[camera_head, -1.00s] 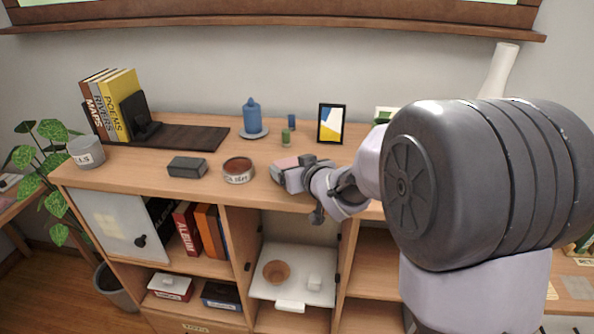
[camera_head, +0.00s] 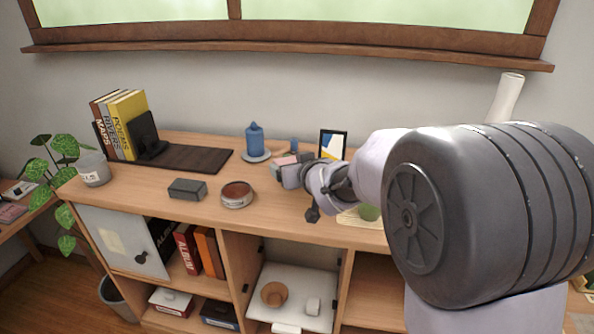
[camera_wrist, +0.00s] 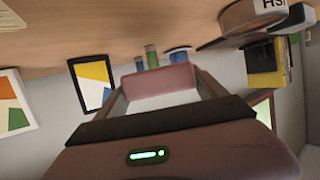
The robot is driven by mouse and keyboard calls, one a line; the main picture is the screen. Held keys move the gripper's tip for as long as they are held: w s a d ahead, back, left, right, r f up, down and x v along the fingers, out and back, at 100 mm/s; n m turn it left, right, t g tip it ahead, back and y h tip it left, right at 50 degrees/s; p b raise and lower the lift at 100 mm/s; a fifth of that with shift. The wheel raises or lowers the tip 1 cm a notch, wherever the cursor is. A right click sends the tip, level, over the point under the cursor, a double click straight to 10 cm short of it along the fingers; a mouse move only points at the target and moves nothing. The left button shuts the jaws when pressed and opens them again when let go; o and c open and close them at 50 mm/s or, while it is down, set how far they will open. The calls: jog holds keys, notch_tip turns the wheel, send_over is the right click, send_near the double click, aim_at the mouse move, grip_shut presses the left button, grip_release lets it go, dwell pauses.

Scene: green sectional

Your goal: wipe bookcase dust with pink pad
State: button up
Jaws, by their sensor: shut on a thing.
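My gripper (camera_head: 288,170) is shut on the pink pad (camera_head: 281,162), over the top of the wooden bookcase (camera_head: 215,216). In the wrist view the pink pad (camera_wrist: 158,80) sits between the two fingers (camera_wrist: 163,95). In the head view the pad is just right of the blue candle (camera_head: 254,140) on its saucer (camera_head: 250,159) and left of the framed picture (camera_head: 333,144). I cannot tell whether the pad touches the wood. I cannot make out any dust; my gripper and arm hide part of the top.
A round tin (camera_head: 237,195) and dark grey box (camera_head: 187,189) stand near the front edge. A white vase (camera_head: 504,98) stands at right behind my arm.

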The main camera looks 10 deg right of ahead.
jog(key=shift+r+p, duration=0.45)
jog(key=shift+r, duration=0.55)
jog(key=shift+d, duration=0.1)
